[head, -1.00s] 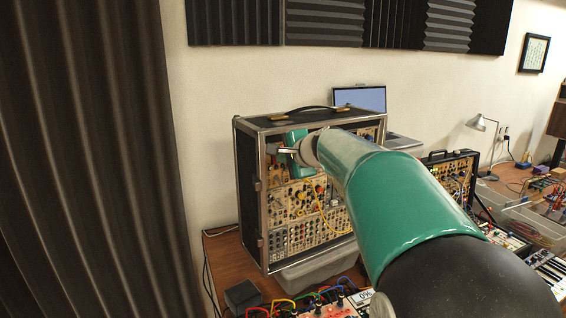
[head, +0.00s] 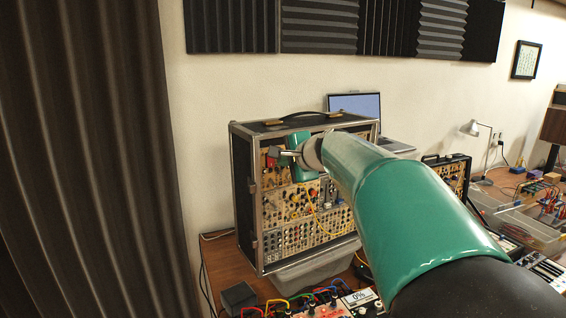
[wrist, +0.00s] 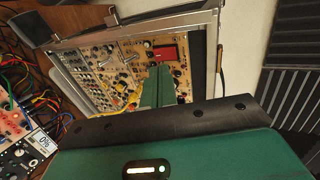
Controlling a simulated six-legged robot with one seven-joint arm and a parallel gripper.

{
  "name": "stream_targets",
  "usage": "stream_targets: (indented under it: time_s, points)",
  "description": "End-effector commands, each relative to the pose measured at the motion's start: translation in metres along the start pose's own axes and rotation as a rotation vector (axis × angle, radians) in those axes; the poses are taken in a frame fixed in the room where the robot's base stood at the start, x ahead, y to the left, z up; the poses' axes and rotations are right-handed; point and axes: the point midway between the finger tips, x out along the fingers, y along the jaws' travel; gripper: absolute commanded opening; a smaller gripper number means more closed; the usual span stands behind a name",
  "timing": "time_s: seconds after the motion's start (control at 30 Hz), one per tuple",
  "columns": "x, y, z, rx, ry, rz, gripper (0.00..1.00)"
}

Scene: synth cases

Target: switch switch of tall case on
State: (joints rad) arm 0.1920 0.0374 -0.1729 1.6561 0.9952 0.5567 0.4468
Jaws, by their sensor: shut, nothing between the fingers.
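The tall case (head: 243,195) stands upright on the desk, black with metal edges and a front full of modules. Its red switch (wrist: 165,52) shows near the upper part of the panel in the wrist view. In the head view a small red part of it (head: 272,160) shows just left of my gripper (head: 299,150). My gripper is shut and empty, its green fingers (wrist: 158,84) in front of the panel close to the switch. I cannot tell whether they touch the panel. The switch's position is not clear.
A grey bin (head: 300,272) sits under the case. Cables and a small device (head: 358,298) lie in front of it. A laptop (head: 358,106) is behind, and a smaller modular case (head: 455,172) stands to the right. A dark curtain (head: 90,160) hangs at the left.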

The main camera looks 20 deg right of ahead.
Motion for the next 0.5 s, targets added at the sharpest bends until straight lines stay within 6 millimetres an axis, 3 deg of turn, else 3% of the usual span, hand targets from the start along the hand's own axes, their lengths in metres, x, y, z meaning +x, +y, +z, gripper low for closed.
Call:
stream_targets:
  time_s: [0.03, 0.3, 0.5]
  points:
    - [-0.013, -0.003, -0.002, 0.000, 0.005, -0.007, 0.00]
    - [-0.064, -0.004, -0.001, -0.001, 0.004, -0.005, 0.00]
    - [-0.087, -0.004, -0.002, 0.000, 0.004, -0.003, 0.00]
